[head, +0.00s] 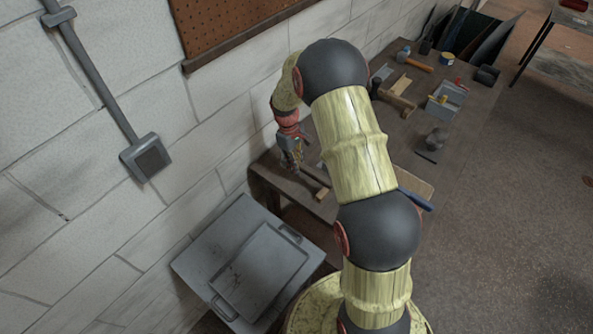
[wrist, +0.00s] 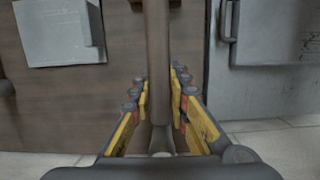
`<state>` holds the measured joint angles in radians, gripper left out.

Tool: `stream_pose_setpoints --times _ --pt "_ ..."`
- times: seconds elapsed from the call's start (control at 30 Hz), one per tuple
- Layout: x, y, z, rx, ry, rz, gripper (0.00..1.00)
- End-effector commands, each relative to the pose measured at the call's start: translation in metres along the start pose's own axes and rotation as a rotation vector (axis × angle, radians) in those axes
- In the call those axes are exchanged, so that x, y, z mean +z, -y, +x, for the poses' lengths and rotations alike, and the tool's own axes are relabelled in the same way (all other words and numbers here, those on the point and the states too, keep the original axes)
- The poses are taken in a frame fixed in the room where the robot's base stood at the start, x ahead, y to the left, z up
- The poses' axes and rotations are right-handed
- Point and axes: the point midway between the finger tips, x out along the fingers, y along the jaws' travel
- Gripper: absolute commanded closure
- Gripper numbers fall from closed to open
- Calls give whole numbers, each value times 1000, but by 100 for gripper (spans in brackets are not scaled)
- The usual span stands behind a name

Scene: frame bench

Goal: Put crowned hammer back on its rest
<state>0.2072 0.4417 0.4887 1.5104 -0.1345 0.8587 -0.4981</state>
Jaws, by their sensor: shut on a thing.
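My gripper (head: 291,152) is at the bench's near end by the wall, fingers pointing down. In the wrist view its yellow finger pads (wrist: 160,95) are closed around a long brown-grey handle (wrist: 157,40). This looks like a hammer handle, but I cannot see a head on it or tell whether it is the crowned hammer. In the head view the held tool is mostly hidden by the gripper. A wooden mallet-like tool (head: 399,93) and an orange-handled hammer (head: 415,64) lie farther along the bench. I cannot tell which thing is the rest.
The dark bench (head: 405,140) runs along the wall. A grey open tray (head: 445,101) and a dark block (head: 433,146) are on it. A grey metal chest (head: 200,265) stands before its near end. A perforated board (head: 235,25) hangs on the wall.

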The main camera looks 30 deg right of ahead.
Motion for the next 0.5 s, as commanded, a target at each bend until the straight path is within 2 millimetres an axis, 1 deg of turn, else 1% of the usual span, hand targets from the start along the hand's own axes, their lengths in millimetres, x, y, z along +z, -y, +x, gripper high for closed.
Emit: stream_pose_setpoints --times 0.13,0.33,0.5 --pt "-6 -4 6 0 0 0 100" --pt "-11 -4 32 -1 1 0 100" --pt "-12 -4 35 1 -2 0 100"
